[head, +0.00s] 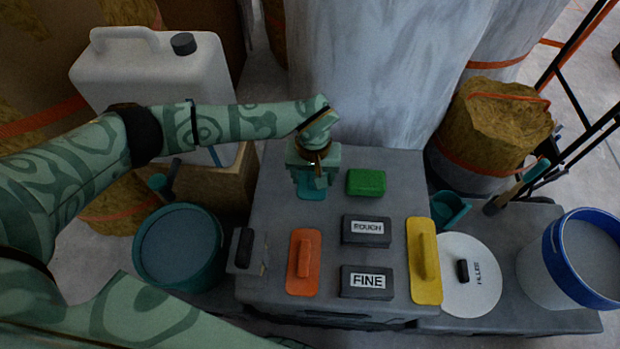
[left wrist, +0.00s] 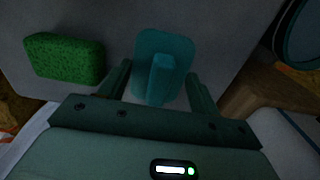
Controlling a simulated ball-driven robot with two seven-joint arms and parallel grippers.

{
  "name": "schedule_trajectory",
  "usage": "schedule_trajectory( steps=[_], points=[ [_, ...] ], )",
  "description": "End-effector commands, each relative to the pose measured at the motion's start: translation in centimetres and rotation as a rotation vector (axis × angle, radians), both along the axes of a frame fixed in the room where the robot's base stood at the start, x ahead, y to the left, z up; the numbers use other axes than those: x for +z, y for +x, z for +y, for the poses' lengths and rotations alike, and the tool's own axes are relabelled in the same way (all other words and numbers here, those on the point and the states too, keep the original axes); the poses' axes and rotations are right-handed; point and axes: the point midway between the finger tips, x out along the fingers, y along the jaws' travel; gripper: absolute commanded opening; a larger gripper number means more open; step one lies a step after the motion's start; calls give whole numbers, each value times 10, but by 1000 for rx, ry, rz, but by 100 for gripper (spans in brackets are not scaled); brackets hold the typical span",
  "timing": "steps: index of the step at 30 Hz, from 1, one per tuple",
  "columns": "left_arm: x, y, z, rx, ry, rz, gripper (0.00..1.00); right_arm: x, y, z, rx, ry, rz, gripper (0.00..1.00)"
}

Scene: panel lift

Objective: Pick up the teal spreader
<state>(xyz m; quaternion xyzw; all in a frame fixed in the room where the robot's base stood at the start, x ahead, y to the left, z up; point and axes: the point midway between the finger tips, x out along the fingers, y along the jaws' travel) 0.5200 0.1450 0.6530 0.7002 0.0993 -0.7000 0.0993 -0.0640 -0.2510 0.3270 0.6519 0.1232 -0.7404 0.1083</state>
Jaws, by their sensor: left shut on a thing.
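The teal spreader (head: 312,193) is at the back left of the grey worktop, mostly hidden under my left gripper (head: 313,180) in the head view. In the left wrist view the teal spreader (left wrist: 178,46) shows as a rounded plate with an upright handle. The handle stands between the two fingers of my left gripper (left wrist: 160,85), which is shut on it. Whether the plate touches the worktop is not clear. My right gripper is not in view.
A green sponge (head: 366,182) lies just right of the spreader. An orange float (head: 303,280), dark ROUGH (head: 367,240) and FINE (head: 367,293) blocks, and a yellow float (head: 424,285) lie nearer. A teal bucket (head: 143,275) stands left; a white canister (head: 125,75) stands behind.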

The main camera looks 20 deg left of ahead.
Motion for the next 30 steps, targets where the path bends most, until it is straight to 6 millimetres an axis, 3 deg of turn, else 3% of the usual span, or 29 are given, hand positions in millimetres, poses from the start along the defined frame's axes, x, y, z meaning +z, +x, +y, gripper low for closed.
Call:
schedule_trajectory(
  steps=[1,7,12,18,30],
  points=[
    [21,-5,-8,-7,-2,-9,39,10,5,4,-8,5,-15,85],
    [65,-32,-40,-7,-1,-7,39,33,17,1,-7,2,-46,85],
    [78,-58,-72,-7,-1,-4,39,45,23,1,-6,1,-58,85],
    [88,-77,-95,-4,-1,-1,39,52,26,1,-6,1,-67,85],
    [90,-84,-103,-1,-1,2,39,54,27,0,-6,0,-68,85]
  ],
)
